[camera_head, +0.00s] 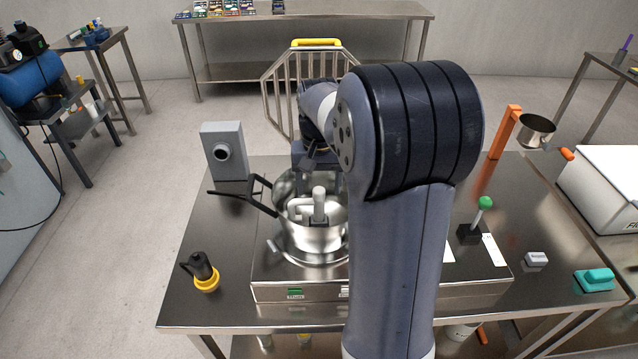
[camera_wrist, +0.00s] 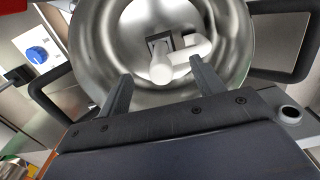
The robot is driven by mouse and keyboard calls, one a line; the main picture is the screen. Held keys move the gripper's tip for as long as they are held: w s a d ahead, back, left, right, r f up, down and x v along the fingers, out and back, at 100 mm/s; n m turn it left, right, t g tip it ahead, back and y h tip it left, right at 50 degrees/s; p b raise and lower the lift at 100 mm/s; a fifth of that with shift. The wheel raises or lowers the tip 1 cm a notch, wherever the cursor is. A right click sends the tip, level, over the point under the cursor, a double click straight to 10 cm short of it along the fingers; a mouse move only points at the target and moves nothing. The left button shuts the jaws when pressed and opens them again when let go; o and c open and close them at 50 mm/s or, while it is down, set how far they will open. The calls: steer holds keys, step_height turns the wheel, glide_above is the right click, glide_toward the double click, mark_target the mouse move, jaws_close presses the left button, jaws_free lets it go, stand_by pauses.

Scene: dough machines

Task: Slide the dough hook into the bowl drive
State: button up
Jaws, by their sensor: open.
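The steel bowl (camera_head: 312,243) stands on a low steel machine base on the table, with black handles. The white dough hook (camera_head: 319,207) stands inside it in the head view. In the wrist view the bowl (camera_wrist: 95,40) fills the top, and the hook (camera_wrist: 190,54) is a bent white bar with a rounded end towards me. A square grey-and-black fitting (camera_wrist: 158,44), perhaps the drive, shows beside the hook; whether they are joined I cannot tell. My gripper (camera_wrist: 160,70) is open, its fingers on either side of the hook's rounded end. Contact is unclear.
A grey box (camera_head: 226,168) stands left of the bowl, behind its long black handle. A black-and-yellow object (camera_head: 205,274) is at front left. A green-knobbed lever (camera_head: 484,204) and an orange stand (camera_head: 504,132) are to the right. The table's left front is mostly clear.

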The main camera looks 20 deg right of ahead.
steer(key=shift+r+p, duration=0.9)
steer(key=shift+r, duration=0.2)
steer(key=shift+r, duration=0.1)
step_height(320, 180, up, 11)
steer(key=shift+b, duration=0.4)
steer(key=shift+f, duration=0.2)
stand_by(0.5)
step_height(320, 180, down, 11)
steer(key=shift+r+p, duration=0.1)
steer(key=shift+p, duration=0.35)
steer(key=shift+f+b, duration=0.4)
steer(key=shift+r, duration=0.1)
